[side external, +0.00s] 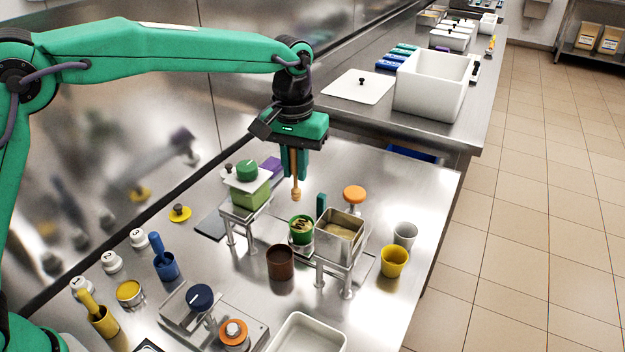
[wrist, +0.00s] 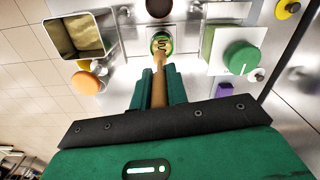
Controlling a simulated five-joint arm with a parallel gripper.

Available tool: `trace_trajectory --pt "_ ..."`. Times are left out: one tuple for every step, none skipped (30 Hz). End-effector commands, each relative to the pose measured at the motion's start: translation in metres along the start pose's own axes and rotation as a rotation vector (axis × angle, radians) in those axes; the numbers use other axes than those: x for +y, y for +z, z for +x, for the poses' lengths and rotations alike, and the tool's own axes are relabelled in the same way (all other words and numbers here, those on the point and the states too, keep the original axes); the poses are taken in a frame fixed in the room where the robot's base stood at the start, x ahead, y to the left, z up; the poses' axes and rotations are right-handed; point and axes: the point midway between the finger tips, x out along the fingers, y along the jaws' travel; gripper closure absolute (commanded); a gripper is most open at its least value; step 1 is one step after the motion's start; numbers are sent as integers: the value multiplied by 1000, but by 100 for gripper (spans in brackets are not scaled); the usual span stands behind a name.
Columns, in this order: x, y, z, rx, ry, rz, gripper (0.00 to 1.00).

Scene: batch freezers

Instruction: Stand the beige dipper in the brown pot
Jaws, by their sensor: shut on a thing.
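The beige dipper (side external: 296,190) hangs upright from my gripper (side external: 294,172), which is shut on its upper shaft. In the wrist view the dipper (wrist: 159,75) runs between the two green fingers (wrist: 159,95), and its far end overlaps the green pot. The brown pot (side external: 281,262) stands on the steel table, lower and a little left of the dipper in the side view. No tool shows in it. In the wrist view a dark round thing at the top edge, probably the brown pot (wrist: 159,7), is partly cut off.
A green pot (side external: 301,230) stands close behind the brown pot. A steel bin on legs (side external: 340,228) is to its right, and a green box on a stand (side external: 248,192) to the left. Yellow (side external: 394,262) and grey cups (side external: 405,233) stand further right. A white tray (side external: 307,335) lies in front.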

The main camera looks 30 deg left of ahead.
Motion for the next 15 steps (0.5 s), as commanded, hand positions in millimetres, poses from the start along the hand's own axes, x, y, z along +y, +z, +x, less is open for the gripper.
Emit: trace_trajectory --pt "0 5 2 0 0 1 100" --pt "-1 8 4 0 0 1 100" --pt "-2 13 6 -1 0 2 100" --pt "-2 16 8 0 0 2 100" --pt "-2 20 10 0 0 2 100" --pt "-3 25 12 -1 0 2 100" --pt "-4 29 14 0 0 2 100" --pt "-5 32 16 0 0 1 100" --pt "-6 37 19 0 0 1 100" --pt "-7 41 21 0 0 1 100" --pt "-8 44 22 0 0 1 100" --pt "-8 48 25 0 0 1 100" --pt "-9 51 27 0 0 2 100" --pt "-10 54 28 0 0 2 100" --pt "-11 57 30 0 0 2 100"
